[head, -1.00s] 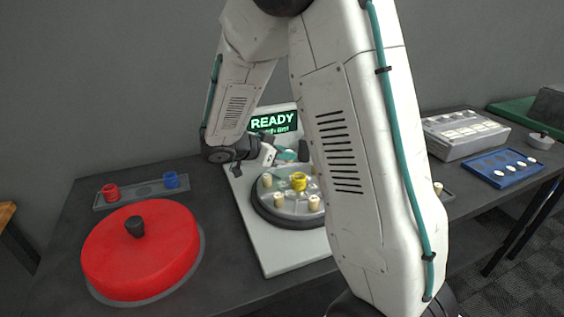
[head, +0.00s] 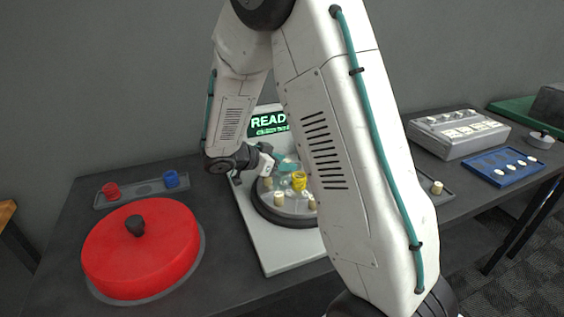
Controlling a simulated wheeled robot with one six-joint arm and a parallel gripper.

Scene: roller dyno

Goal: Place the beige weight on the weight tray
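Several beige cylinders, which look like weights, stand on a round grey disc (head: 265,212) of the white machine; one beige cylinder (head: 280,199) is at its front and another (head: 267,183) at its left. A yellow ring-shaped piece (head: 299,181) stands near the disc's middle. Another beige weight (head: 437,187) stands on a dark grey tray (head: 447,196) at the right, which may be the weight tray; my arm hides its left part. My gripper (head: 279,166) is over the back left of the disc, near the beige cylinders. Its fingertips are too small and overlapped to read.
A red round lid (head: 165,255) with a black knob lies at the front left. Behind it a grey tray (head: 142,190) holds a red (head: 110,191) and a blue piece (head: 171,180). A control box (head: 460,140) and a blue tray (head: 485,168) stand at the right.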

